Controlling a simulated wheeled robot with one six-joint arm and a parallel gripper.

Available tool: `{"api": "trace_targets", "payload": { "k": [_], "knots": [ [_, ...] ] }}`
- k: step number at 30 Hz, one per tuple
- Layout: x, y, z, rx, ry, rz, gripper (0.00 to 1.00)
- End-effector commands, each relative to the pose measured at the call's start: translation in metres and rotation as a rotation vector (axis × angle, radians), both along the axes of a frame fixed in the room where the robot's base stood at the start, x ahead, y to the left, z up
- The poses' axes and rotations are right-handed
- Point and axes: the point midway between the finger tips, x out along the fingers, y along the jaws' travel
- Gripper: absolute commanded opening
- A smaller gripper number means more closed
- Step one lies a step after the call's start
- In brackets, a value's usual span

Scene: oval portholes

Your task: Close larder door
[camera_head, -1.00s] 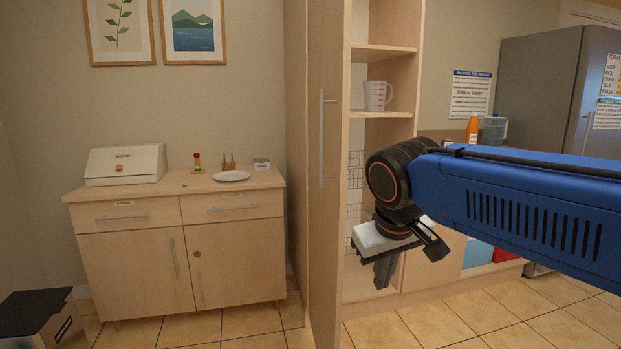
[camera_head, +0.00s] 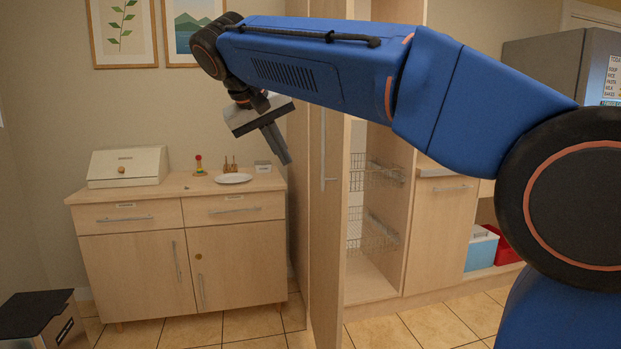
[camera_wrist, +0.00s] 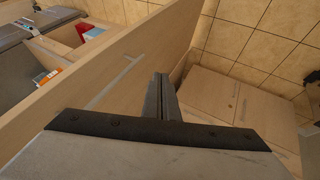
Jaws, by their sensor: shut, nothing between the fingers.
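The larder door (camera_head: 327,225) is a tall pale wood panel standing open, swung out toward me, with a vertical metal handle (camera_head: 323,150) on its outer face. The larder (camera_head: 372,285) behind it shows wire baskets; its upper shelves are mostly hidden by my arm. My gripper (camera_head: 287,160) is shut and empty, to the left of the door, on its handle side. In the wrist view, the shut fingers (camera_wrist: 160,80) are beside the door panel (camera_wrist: 165,40), and the handle (camera_wrist: 122,75) lies to their left. I cannot tell whether they touch the door.
A low wooden cabinet (camera_head: 140,265) stands to the left, with a bread box (camera_head: 127,167) and a white plate (camera_head: 233,179) on top. A dark box (camera_head: 35,318) is on the floor at far left. Tiled floor is clear before the cabinet. A fridge (camera_head: 545,65) stands at right.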

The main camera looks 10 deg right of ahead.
Motion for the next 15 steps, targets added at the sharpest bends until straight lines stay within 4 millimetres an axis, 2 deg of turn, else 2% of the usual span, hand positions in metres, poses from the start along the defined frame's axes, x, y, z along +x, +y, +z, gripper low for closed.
{"api": "trace_targets", "payload": {
  "k": [5, 15],
  "knots": [
    [0.005, -0.003, -0.006, -0.002, -0.003, -0.004, 0.00],
    [0.028, -0.027, -0.051, -0.002, 0.000, -0.005, 0.00]
  ]
}}
